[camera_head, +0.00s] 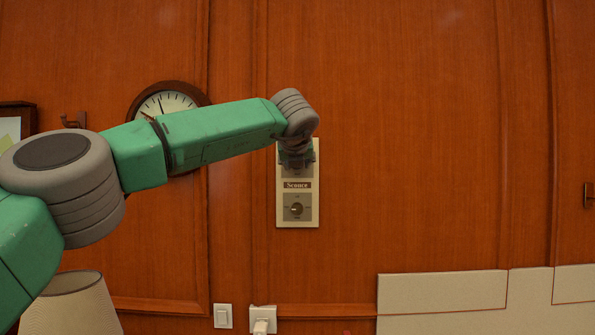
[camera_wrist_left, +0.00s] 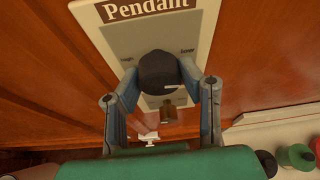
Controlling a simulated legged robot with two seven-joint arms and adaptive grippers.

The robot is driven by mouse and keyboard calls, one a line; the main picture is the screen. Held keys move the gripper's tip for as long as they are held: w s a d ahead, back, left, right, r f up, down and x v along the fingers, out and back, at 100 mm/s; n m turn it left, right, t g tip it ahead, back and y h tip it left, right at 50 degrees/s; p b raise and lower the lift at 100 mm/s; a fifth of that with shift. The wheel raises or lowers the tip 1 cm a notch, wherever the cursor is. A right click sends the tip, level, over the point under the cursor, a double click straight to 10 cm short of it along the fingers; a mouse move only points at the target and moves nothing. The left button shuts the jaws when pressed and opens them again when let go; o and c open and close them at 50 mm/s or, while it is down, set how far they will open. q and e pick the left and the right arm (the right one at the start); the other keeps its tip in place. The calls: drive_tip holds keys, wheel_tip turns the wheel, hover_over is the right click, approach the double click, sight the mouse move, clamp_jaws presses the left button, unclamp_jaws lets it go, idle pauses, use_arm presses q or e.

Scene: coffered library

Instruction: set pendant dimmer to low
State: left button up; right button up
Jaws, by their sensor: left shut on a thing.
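The pendant dimmer is the upper control on a cream wall panel (camera_head: 298,222). In the left wrist view its label "Pendant" (camera_wrist_left: 146,9) heads a grey plate (camera_wrist_left: 118,36) with small print on both sides of a dark round knob (camera_wrist_left: 158,68). My left gripper (camera_wrist_left: 160,84) is shut on this knob, one finger on each side. In the head view the gripper (camera_head: 297,160) covers most of the upper dimmer. The knob's exact setting cannot be read. Below it, the lower dimmer is labelled "Sconce" (camera_head: 297,185) and has its own knob (camera_head: 296,208). My right gripper is not in view.
A round clock (camera_head: 165,104) hangs behind my left arm. A light switch (camera_head: 223,316) and a socket with a plug (camera_head: 262,320) sit low on the wall. A lampshade (camera_head: 70,306) stands at lower left. Wood panelling right of the dimmers is clear.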

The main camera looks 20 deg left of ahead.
use_arm(q)
drive_tip(key=shift+d+f+n+b, duration=0.1)
drive_tip(key=shift+f+n+b, duration=0.2)
drive_tip(key=shift+f+n, duration=0.15)
drive_tip(key=shift+h, duration=0.3)
drive_tip(key=o, duration=1.1)
drive_tip(key=shift+w+r, duration=0.1)
drive_tip(key=shift+w, duration=0.15)
drive_tip(key=shift+s+r, duration=0.35)
drive_tip(key=shift+s, duration=0.1)
drive_tip(key=v, duration=1)
drive_tip(key=shift+s+d+f, duration=0.1)
drive_tip(key=shift+s, duration=0.35)
